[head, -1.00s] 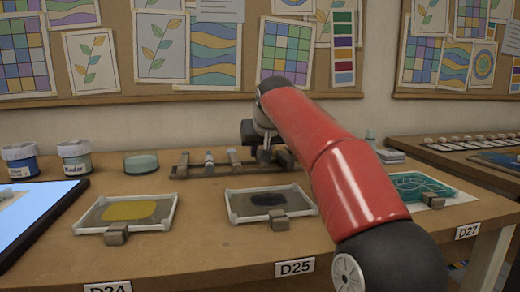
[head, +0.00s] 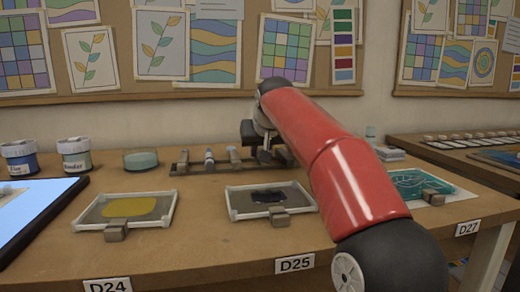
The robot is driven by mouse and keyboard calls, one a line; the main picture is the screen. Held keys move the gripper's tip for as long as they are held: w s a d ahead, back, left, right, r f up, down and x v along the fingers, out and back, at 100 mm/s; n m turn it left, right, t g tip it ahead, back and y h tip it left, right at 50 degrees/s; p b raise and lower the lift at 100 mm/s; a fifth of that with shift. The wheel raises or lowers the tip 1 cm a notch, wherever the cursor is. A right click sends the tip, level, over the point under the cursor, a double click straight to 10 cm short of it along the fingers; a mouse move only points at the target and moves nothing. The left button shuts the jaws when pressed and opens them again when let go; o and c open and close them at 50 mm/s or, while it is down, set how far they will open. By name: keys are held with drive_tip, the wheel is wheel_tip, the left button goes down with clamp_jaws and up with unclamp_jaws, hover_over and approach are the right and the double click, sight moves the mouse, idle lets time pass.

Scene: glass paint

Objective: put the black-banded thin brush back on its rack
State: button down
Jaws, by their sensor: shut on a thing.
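My gripper (head: 264,153) is at the right part of the low brush rack (head: 222,172), at the back of the table. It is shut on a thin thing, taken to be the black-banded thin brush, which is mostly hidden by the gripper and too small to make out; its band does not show. I cannot tell whether it touches the rack. Another slim light-coloured brush (head: 209,160) lies across the rack to the left of my gripper. My red arm covers the area to the right of the rack.
A teal pane (head: 415,184) lies at right. Paint jars (head: 74,158) and a round teal pot (head: 141,161) stand at left. Bare table lies between.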

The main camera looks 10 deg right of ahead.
drive_tip(key=shift+f, duration=0.15)
drive_tip(key=c, duration=1.2)
unclamp_jaws()
